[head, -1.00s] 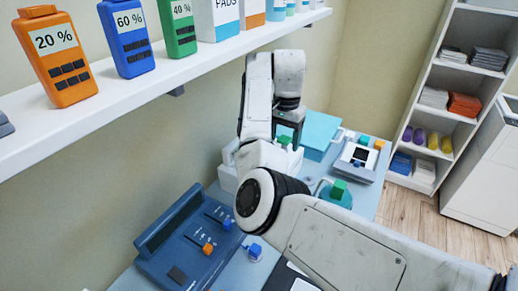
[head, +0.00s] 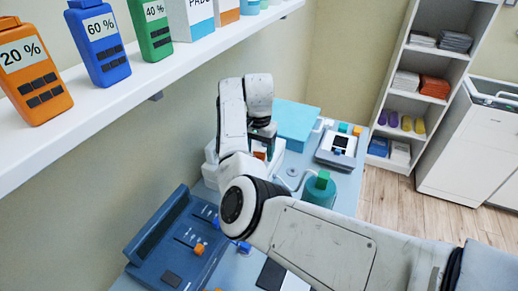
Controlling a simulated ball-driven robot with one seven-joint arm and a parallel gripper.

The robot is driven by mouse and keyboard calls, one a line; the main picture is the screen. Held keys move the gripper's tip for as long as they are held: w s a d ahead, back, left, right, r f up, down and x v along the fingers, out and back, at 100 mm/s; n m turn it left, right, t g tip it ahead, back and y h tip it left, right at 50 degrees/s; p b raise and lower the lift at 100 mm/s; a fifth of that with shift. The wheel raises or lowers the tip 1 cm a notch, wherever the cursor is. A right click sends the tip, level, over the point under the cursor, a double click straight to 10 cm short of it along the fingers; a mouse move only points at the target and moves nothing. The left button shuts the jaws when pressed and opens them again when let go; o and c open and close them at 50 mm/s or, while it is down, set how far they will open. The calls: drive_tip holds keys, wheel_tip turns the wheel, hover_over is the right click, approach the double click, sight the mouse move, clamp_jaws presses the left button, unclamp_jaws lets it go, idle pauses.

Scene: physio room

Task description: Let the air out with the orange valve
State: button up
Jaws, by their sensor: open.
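Several small orange parts show, and I cannot tell for sure which is the valve. One orange part (head: 259,155) is just below my gripper (head: 262,146), at a white unit (head: 211,172) near the wall. An orange knob (head: 199,249) sits on the blue console (head: 160,240). My gripper points down and is open. Its fingertips are partly hidden by my arm, and I cannot tell whether they touch the orange part.
A teal box (head: 296,122) lies behind my gripper. The shelf (head: 120,85) with coloured bottles runs along the wall at upper left. A white rack (head: 420,85) stands beyond the table.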

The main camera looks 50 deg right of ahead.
drive_tip(key=c, duration=1.1)
drive_tip(key=shift+o, duration=0.2)
